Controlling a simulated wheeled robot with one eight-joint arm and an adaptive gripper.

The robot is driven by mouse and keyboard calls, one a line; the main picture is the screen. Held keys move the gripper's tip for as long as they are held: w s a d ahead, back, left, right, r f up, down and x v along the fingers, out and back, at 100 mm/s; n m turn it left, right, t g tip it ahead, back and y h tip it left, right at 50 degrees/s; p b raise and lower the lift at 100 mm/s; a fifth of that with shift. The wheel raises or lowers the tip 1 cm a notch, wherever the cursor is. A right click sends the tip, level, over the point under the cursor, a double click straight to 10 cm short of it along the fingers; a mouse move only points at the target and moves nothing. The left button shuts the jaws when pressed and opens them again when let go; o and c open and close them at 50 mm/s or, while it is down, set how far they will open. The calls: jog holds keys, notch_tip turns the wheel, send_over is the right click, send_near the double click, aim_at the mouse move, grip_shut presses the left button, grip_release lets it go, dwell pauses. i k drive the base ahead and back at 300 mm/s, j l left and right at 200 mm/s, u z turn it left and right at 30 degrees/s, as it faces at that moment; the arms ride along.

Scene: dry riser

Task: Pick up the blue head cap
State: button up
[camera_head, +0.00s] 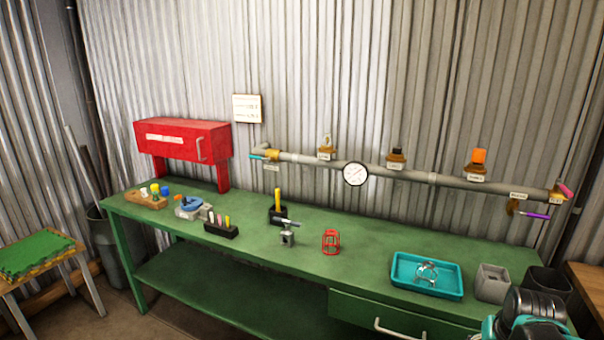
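A small blue cap (165,191) sits at the right end of a tan wooden block (150,203) on the far left of the green bench. A second blue item (191,203), larger and rounded, lies on a grey base just right of the block. My gripper is not seen; only a black and teal part of my arm (530,318) shows at the bottom right, far from both blue items.
The green bench (362,248) also carries a black holder (221,230) with pens, a small vice (287,238), a red cage (331,242), a teal tray (427,291) and a grey bin (492,283). A red cabinet (182,140) and grey pipe (390,171) stand behind.

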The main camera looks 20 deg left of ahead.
aim_at(165, 190)
jog(key=u, duration=1.95)
